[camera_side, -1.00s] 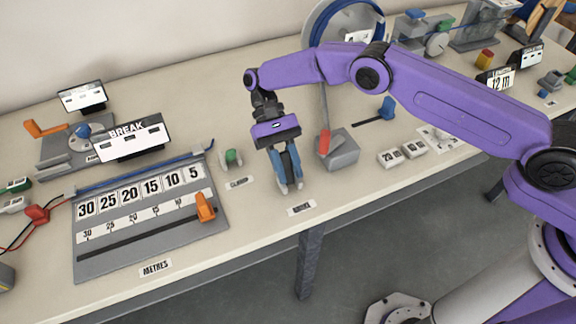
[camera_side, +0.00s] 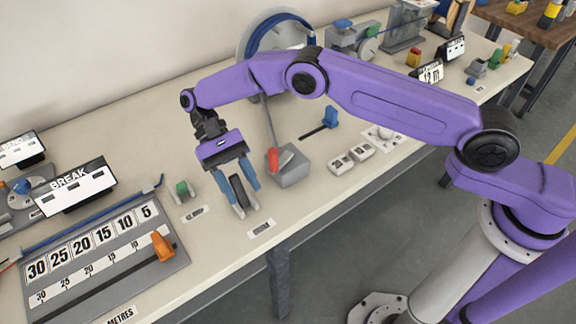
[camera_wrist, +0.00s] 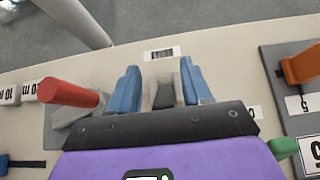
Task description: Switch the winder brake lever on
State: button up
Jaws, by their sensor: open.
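My gripper (camera_side: 247,209) is open and points down at the bench, behind a small printed label (camera_side: 261,228) too small to read surely. A dark, rounded piece (camera_side: 240,191) shows between its fingers in the side view. In the wrist view, a grey block with a dark middle (camera_wrist: 163,92) sits between the blue fingers (camera_wrist: 162,88); I cannot tell whether they touch it. This may be the brake lever, but its on or off position is unclear. A red-handled lever (camera_side: 273,160) on a grey box (camera_side: 292,172) stands just right of my gripper.
A green knob piece (camera_side: 182,189) stands left of my gripper. The metres board (camera_side: 180,258) with an orange slider (camera_side: 162,246) lies further left. A blue-handled lever (camera_side: 330,117) and white blocks (camera_side: 352,156) are to the right. The winder reel (camera_side: 243,48) is behind.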

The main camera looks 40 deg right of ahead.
jog(key=s+d+r, duration=0.9)
jog(key=s+r, duration=0.1)
jog(key=shift+s+r, duration=0.35)
jog(key=shift+r, duration=0.05)
dwell(0.3)
jog(key=shift+d, duration=0.1)
jog(key=s+d+r+n+t, duration=0.2)
jog(key=s+d+n+t, duration=0.3)
jog(key=d, duration=0.5)
jog(key=s+d+r+n+t, duration=0.2)
jog(key=s+d+n+t, duration=0.3)
jog(key=d, duration=0.5)
jog(key=s+n, duration=0.2)
jog(key=s, duration=0.1)
jog(key=shift+s+d+n+t, duration=0.25)
jog(key=shift+s+n+t, duration=0.05)
jog(key=shift+s+t, duration=0.1)
